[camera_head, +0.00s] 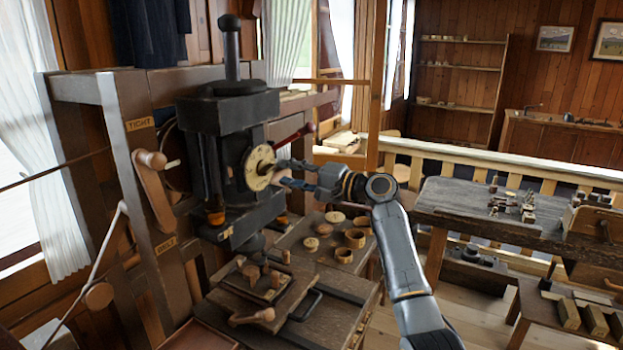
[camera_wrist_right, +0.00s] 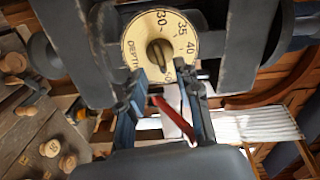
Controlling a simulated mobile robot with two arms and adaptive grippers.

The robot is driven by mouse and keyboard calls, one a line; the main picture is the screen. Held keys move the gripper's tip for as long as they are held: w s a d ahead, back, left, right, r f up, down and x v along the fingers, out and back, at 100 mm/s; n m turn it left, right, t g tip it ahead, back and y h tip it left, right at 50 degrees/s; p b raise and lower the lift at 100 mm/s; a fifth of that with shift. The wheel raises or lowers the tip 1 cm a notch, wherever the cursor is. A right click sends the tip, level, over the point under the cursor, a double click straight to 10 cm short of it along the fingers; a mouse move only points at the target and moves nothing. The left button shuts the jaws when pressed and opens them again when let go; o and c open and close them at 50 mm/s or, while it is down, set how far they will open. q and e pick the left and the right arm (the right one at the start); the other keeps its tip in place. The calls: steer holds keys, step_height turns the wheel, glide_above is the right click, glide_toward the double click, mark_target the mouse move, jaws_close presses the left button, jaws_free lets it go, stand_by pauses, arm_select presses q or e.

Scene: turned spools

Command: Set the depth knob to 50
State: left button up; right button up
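The depth knob (camera_head: 259,168) is a round cream dial on the side of a dark machine. In the right wrist view the dial (camera_wrist_right: 182,27) reads "DEPTH", 30, 35 and 40, with a further number partly hidden near the lower right. A brass-coloured grip (camera_wrist_right: 160,50) stands at its middle. I cannot tell which number is set. My right gripper (camera_head: 284,173) is at the dial's front. In the wrist view its blue fingers (camera_wrist_right: 162,74) are apart at the dial's lower edge, one to each side of the grip, with a gap between. My left gripper is not in view.
A red-handled lever (camera_head: 296,135) sticks out just behind the dial. A wooden crank (camera_head: 153,185) is on the post at left, between "TIGHT" and a lower label. Turned wooden pieces (camera_head: 344,255) lie on the bench below. A grey-topped workbench (camera_head: 460,200) stands at right.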

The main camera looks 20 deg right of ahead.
steer(key=v, duration=0.7)
steer(key=shift+s+d, duration=0.2)
steer(key=shift+s, duration=0.05)
steer(key=shift+f, duration=0.1)
